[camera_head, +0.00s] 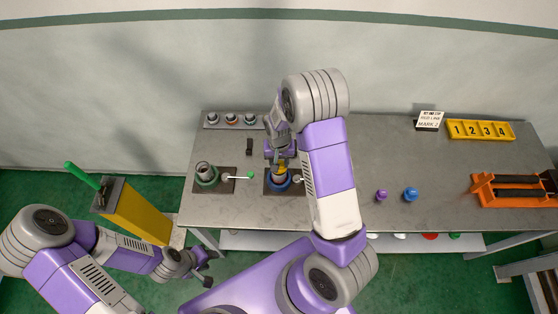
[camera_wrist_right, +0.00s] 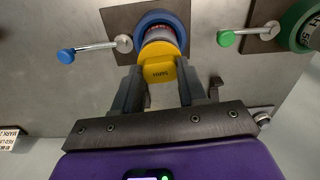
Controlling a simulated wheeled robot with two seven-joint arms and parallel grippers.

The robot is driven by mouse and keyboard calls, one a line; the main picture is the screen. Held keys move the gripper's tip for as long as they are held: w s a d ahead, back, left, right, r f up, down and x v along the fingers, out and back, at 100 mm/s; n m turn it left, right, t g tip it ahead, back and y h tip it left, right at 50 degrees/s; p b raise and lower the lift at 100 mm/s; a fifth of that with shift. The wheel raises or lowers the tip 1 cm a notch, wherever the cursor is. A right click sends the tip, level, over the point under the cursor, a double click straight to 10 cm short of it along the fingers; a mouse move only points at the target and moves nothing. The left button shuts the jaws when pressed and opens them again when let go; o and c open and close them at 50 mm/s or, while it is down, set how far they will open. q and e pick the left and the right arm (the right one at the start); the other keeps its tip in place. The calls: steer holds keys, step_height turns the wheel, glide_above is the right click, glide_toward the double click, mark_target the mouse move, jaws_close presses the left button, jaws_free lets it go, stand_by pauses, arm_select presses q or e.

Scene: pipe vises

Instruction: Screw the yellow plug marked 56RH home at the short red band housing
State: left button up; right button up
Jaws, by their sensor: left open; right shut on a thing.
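The yellow plug (camera_wrist_right: 159,70) sits at the mouth of a grey housing (camera_wrist_right: 158,35) with a reddish band, held in a blue-ringed vise (camera_wrist_right: 137,31). My right gripper (camera_wrist_right: 160,77) is shut on the plug, with a finger on each side. In the head view the plug (camera_head: 281,169) shows just under my right gripper (camera_head: 281,160), over the blue vise (camera_head: 277,186). How deep the plug sits is hidden. My left gripper (camera_head: 205,267) is open and empty, low beside the table's front left.
A green-ringed vise (camera_head: 207,177) with a grey housing and green-knobbed handle stands left. Purple (camera_head: 381,195) and blue (camera_head: 410,194) parts lie right of my right arm. Further right are an orange rack (camera_head: 512,189) and a yellow numbered tray (camera_head: 480,130).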

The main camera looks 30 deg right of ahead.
steer(key=shift+f+b, duration=0.5)
steer(key=shift+f, duration=0.05)
steer(key=o, duration=1.1)
step_height(320, 180, up, 8)
steer(key=shift+f, duration=0.15)
